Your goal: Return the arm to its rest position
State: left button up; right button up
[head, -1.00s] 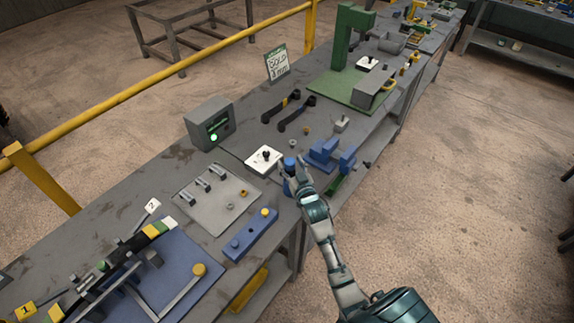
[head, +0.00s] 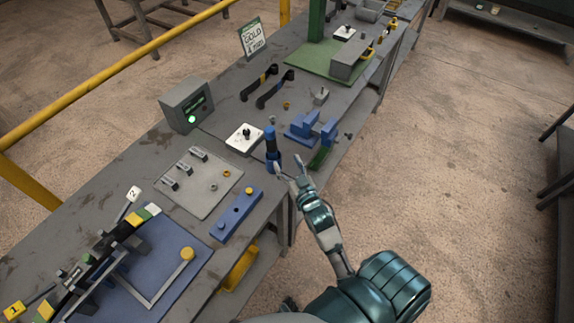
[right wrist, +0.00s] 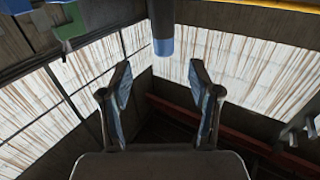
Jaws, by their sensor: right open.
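My right gripper (head: 288,164) is open and empty at the front edge of the bench, with its arm coming up from the bottom of the head view. A blue and dark upright cylinder (head: 270,140) stands on the bench just beyond and left of its fingertips. In the right wrist view the two fingers (right wrist: 163,98) are spread apart. The cylinder's blue end (right wrist: 163,47) shows past the fingertips, with nothing between the fingers. My left gripper is not in view.
Beside the cylinder are a blue fixture (head: 302,127), a white pad with a black knob (head: 245,138) and a grey plate with pins (head: 198,184). A blue bar (head: 236,214) lies near the front edge. The floor (head: 450,160) right of the bench is clear.

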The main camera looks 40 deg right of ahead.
jog(key=s+a+f+n+g+y, duration=0.1)
jog(key=s+a+f+g, duration=0.25)
jog(key=f, duration=0.25)
jog(key=s+a+f+n+g+y, duration=0.1)
jog(key=s+a+f+g, duration=0.25)
jog(key=f, duration=0.25)
jog(key=s+a+f+n+g+y, duration=0.1)
jog(key=s+a+f+g, duration=0.25)
jog(key=s, duration=0.45)
jog(key=s+a+f+n+g, duration=0.1)
jog(key=s+a+f+g, duration=0.25)
jog(key=s, duration=0.55)
jog(key=s+d+f+g, duration=0.1)
jog(key=s+f, duration=0.1)
jog(key=f, duration=1.3)
jog(key=s+d+f+g, duration=0.1)
jog(key=f, duration=1.3)
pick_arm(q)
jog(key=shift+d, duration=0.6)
pick_arm(e)
jog(key=s+d+f, duration=0.2)
jog(key=s+f, duration=1.1)
jog(key=s, duration=0.3)
jog(key=shift+s+d+f+g, duration=0.25)
jog(key=shift+s+f+g, duration=0.05)
jog(key=shift+s+g, duration=0.1)
